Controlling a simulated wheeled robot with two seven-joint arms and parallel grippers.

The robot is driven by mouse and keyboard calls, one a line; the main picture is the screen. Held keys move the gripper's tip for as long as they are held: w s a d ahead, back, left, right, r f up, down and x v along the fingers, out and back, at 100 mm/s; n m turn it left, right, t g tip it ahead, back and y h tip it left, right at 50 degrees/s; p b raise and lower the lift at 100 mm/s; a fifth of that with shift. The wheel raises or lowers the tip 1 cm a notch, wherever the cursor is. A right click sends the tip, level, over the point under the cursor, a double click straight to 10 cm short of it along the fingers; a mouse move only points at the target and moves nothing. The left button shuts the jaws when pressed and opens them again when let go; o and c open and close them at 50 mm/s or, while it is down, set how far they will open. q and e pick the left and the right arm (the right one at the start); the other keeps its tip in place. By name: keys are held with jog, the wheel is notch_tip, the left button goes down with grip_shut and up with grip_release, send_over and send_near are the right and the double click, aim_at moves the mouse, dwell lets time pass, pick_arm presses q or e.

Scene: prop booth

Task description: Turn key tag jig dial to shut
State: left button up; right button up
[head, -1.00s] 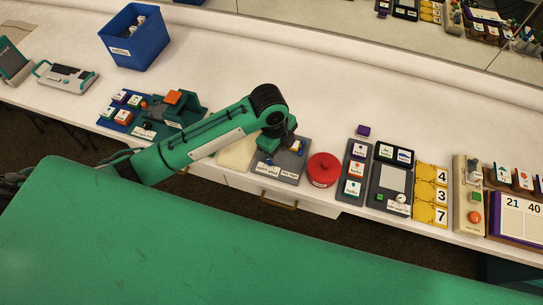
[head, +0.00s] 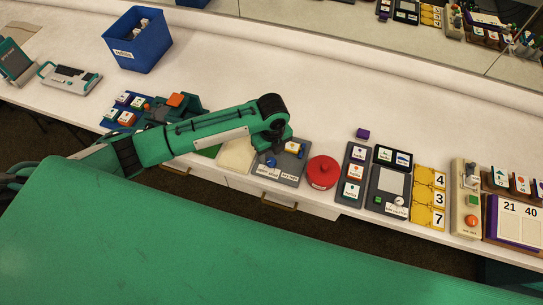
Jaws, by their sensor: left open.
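A grey board (head: 285,176) lies near the table's front edge, with a blue knob (head: 271,161), a yellow and white piece (head: 292,147) and two white labels along its front. It may be the key tag jig, but the labels are too small to read, so I cannot tell the dial's setting. My left gripper (head: 272,144) is open at the board's upper left, close to the blue knob. My wrist partly hides its fingers, and I cannot tell whether they touch the knob. My right gripper is out of view.
A round red container (head: 322,172) stands just right of the board. A cream pad (head: 237,155) lies to its left. Grey panels (head: 354,174) and yellow number tiles (head: 430,196) stand farther right. A blue bin (head: 138,40) is at the back left. The table behind the board is clear.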

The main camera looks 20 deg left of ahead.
aim_at(271, 161)
pick_arm(q)
jog(key=shift+f, duration=2.15)
jog(key=shift+c, duration=0.3)
jog(key=shift+p, duration=0.35)
jog(key=c, duration=0.9)
